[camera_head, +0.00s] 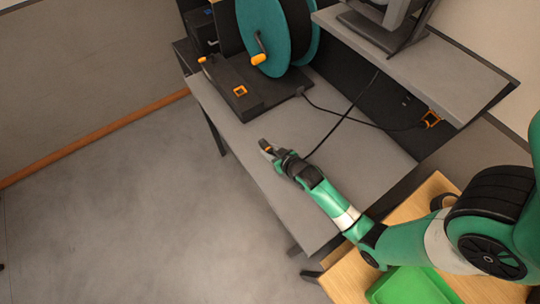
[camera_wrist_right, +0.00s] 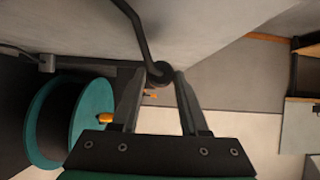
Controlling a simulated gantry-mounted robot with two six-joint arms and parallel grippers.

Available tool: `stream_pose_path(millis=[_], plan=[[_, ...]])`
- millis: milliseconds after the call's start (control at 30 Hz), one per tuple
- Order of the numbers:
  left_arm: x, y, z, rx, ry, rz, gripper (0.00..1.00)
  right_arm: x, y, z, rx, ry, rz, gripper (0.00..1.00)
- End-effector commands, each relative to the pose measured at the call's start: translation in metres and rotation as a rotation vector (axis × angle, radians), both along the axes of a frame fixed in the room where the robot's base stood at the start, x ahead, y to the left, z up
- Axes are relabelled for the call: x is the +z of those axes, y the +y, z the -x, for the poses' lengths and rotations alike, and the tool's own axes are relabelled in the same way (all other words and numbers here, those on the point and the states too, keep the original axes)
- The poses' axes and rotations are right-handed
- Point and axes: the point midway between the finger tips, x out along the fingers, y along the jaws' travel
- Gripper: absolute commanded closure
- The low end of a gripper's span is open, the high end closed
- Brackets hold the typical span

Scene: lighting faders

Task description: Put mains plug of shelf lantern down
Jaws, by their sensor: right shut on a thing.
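My right gripper (camera_head: 268,149) is over the grey desk (camera_head: 345,150), near its left edge. It is shut on the mains plug, a small dark round piece that shows between the fingertips (camera_wrist_right: 158,85) in the right wrist view (camera_wrist_right: 159,70). A black cable (camera_wrist_right: 136,22) runs up from the plug. In the head view the cable (camera_head: 345,116) rises toward the shelf, where a dark lantern-like device (camera_head: 385,28) stands, cut off by the top edge. I cannot tell whether the plug touches the desk. My left gripper is out of view.
A teal cable reel (camera_head: 262,35) on a dark base (camera_head: 245,90) stands at the desk's back left. Its own cable runs to an orange-framed socket (camera_head: 431,118) under the grey shelf (camera_head: 450,65). A green tray (camera_head: 408,288) is at the lower right. The desk's middle is mostly clear.

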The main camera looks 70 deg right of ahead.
Motion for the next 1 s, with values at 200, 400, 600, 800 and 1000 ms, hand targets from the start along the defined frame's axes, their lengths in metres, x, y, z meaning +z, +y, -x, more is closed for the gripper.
stream_pose_path(millis=[200, 400, 600, 800, 1000], plan=[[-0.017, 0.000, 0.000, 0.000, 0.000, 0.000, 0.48, -0.033, -0.004, -0.003, -0.001, 0.002, -0.001, 1.00], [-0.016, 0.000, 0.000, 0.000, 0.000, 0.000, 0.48, -0.035, -0.004, -0.003, 0.001, 0.000, 0.001, 1.00], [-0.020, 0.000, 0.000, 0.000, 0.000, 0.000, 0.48, -0.039, -0.003, -0.003, 0.001, 0.000, 0.001, 1.00], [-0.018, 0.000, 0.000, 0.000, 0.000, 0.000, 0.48, -0.038, -0.003, -0.003, 0.000, 0.000, 0.000, 0.26], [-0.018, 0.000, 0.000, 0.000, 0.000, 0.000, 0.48, -0.038, -0.003, -0.003, 0.000, 0.000, 0.000, 0.26]])
